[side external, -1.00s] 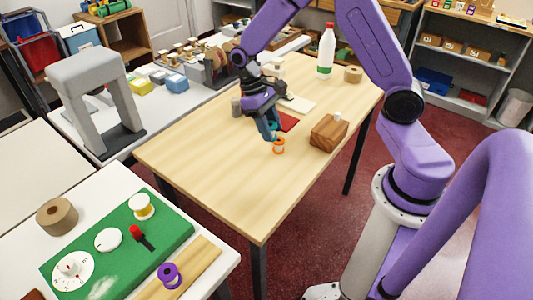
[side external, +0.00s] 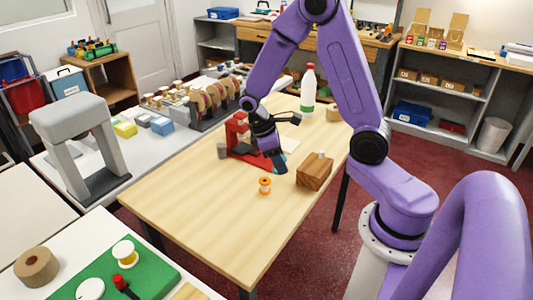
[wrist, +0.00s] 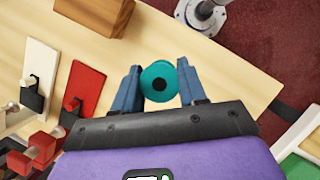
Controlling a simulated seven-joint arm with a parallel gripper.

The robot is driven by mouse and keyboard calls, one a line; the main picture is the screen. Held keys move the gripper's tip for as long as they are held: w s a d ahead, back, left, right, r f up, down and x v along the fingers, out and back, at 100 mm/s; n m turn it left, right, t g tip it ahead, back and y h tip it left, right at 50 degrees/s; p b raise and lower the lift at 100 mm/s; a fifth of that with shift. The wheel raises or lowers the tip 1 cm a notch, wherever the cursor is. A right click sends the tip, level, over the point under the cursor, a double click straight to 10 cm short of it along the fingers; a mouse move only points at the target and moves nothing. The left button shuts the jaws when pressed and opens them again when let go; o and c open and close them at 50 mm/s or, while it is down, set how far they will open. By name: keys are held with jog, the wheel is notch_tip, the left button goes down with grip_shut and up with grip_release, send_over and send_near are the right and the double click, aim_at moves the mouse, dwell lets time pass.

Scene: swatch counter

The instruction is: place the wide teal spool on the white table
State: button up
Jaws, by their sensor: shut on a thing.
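The teal spool (wrist: 158,82) sits between the two blue fingers of my gripper (wrist: 160,86) in the wrist view, round face toward the camera.
On the white table stand a tan roll (side external: 37,267) and a yellow-and-white spool (side external: 125,253). A red stand (side external: 238,130) and a white bottle (side external: 308,90) are farther back on the wooden table. Its front part is clear. Another white counter with a grey arch (side external: 80,150) is at the left.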

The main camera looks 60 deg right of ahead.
jog(key=shift+s+d+n, duration=0.3)
jog(key=shift+d+n, duration=0.25)
jog(key=shift+n, duration=0.15)
jog(key=w+f, duration=0.1)
jog(key=w, duration=0.1)
jog(key=w+d+f, duration=0.1)
jog(key=w, duration=0.2)
jog(key=w+d+f, duration=0.1)
jog(key=w, duration=0.2)
jog(key=shift+d+f, duration=0.1)
jog(key=shift+f, duration=0.3)
send_over(253, 181)
jog(key=f, duration=0.5)
jog(key=shift+s+f, duration=0.2)
jog(key=shift+s, duration=0.1)
jog(key=shift+w+d+f, duration=0.15)
jog(key=shift+w+f, duration=0.2)
jog(key=shift+f, duration=1.55)
jog(key=shift+f, duration=0.15)
jog(key=o, duration=0.8)
